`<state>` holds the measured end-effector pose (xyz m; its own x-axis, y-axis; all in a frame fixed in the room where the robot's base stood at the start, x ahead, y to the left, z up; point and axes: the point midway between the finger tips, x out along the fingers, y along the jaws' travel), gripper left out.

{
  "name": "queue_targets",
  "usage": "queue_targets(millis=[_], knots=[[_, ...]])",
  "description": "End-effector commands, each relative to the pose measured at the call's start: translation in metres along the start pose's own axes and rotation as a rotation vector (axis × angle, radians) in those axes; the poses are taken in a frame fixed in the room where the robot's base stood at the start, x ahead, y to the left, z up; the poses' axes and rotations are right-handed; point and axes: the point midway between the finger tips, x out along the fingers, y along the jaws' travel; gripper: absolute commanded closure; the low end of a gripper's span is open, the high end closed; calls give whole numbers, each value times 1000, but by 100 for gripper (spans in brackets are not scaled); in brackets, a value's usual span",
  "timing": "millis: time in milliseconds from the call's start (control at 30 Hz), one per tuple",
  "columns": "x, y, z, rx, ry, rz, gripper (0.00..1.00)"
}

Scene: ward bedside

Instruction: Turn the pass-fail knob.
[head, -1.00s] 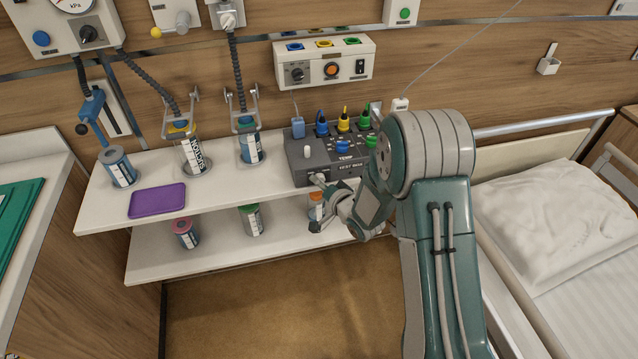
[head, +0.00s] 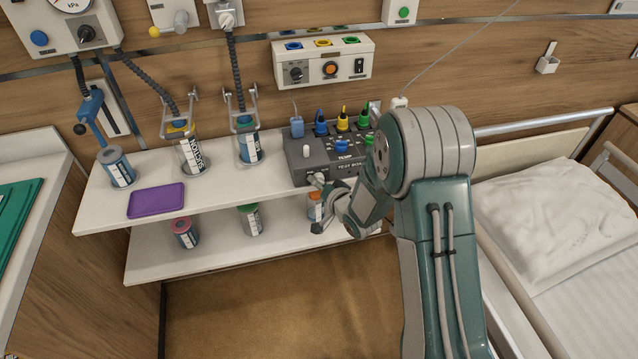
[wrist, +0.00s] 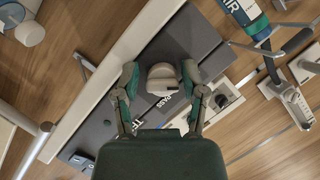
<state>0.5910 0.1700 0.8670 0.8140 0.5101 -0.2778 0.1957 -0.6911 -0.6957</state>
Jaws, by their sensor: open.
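The grey test box (head: 322,160) stands on the upper shelf in the head view. A pale upright knob (head: 306,151) is on its top face at the left. In the wrist view this knob (wrist: 161,79) has a PASS label beside it. My gripper (head: 318,203) is open in front of the box, lower than the knob in the head view. In the wrist view the knob appears between the open fingertips (wrist: 160,82), with gaps at both sides. I cannot tell how far in front of the fingertips it is. No contact shows.
Blue, yellow and green plugs (head: 343,123) stand along the back of the box. An orange-lidded jar (head: 314,207) is on the lower shelf behind my gripper. A purple tray (head: 156,200) lies left on the upper shelf (head: 230,180). A bed (head: 560,230) is at the right.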

Motion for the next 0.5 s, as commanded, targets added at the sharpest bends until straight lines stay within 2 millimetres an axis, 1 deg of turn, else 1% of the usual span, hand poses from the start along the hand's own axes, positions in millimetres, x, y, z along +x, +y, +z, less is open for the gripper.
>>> queue_targets(millis=[67,167,500], knots=[[-3,0,0,0,0,0,45],[-14,0,-1,0,1,1,45],[-84,1,-1,1,2,3,45]])
